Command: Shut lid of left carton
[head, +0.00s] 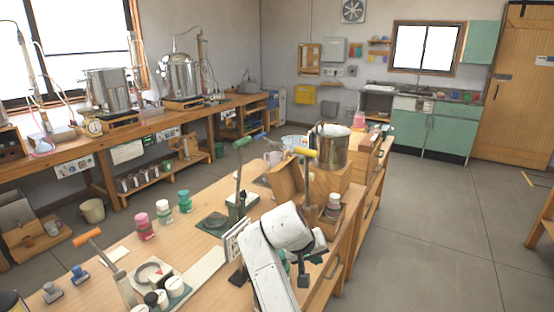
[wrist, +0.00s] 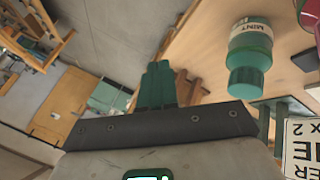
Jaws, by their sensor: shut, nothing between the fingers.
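In the head view, a brown open-topped carton (head: 285,182) stands on the near bench with a tall panel or flap raised. A second brown box (head: 328,183) adjoins it on the right; the limits between them are hard to tell. No carton can be made out clearly near the fingertips there.
A steel pot (head: 333,148) stands behind the cartons. A green-handled press (head: 239,180) and several jars, including a pink one (head: 145,226), stand left on the bench. A mint-labelled bottle (wrist: 250,50) is right of my fingers. Floor right of the bench is clear.

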